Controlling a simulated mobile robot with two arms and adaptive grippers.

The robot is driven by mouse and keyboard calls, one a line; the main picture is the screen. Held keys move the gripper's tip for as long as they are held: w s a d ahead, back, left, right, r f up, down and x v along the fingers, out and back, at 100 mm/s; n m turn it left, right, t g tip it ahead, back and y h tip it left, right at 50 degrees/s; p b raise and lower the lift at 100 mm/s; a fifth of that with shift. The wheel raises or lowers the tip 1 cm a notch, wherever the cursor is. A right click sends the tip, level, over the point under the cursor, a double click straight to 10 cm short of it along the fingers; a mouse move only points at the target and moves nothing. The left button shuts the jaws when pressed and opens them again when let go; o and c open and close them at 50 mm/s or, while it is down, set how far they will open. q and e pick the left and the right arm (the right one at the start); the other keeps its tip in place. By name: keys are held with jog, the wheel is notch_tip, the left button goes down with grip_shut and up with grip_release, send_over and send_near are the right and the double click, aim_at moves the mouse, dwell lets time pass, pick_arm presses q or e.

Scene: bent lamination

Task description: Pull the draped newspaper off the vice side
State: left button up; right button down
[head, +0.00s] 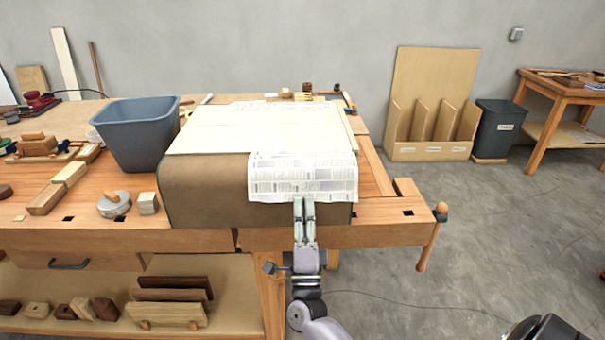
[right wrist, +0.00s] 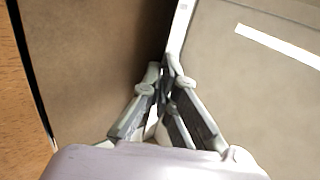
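The printed newspaper (head: 303,174) lies over the front edge of the pale boards (head: 262,132) and hangs down the front of a brown rounded form (head: 208,190). Its lower edge hangs near the wooden vice (head: 380,212) at the bench's right end. My right gripper (head: 304,204) is at that lower edge. In the right wrist view its fingertips (right wrist: 166,76) come together at a thin white strip of newspaper (right wrist: 179,32), seen nearly edge-on. They look shut on it, beside the brown form. My left gripper is not in view.
A grey-blue bin (head: 139,135) stands left of the form. Wooden blocks (head: 57,188) and a round metal tool (head: 114,205) lie on the bench's left. The vice handle (head: 432,238) sticks out at the right. Grey floor (head: 490,230) is open beyond it.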

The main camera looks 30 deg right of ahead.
jog(key=shift+s+r, duration=0.15)
jog(key=shift+r, duration=0.05)
jog(key=shift+s+a+r+p, duration=0.35)
jog(key=shift+s+r+p, duration=0.15)
jog(key=shift+r+p, duration=0.35)
jog(key=shift+s+a+r+p, duration=0.3)
jog(key=shift+s+r+p, duration=0.25)
jog(key=shift+r+p, duration=0.2)
jog(key=shift+s+a+r+p, duration=0.35)
jog(key=shift+s+r+p, duration=0.15)
jog(key=shift+r+p, duration=0.35)
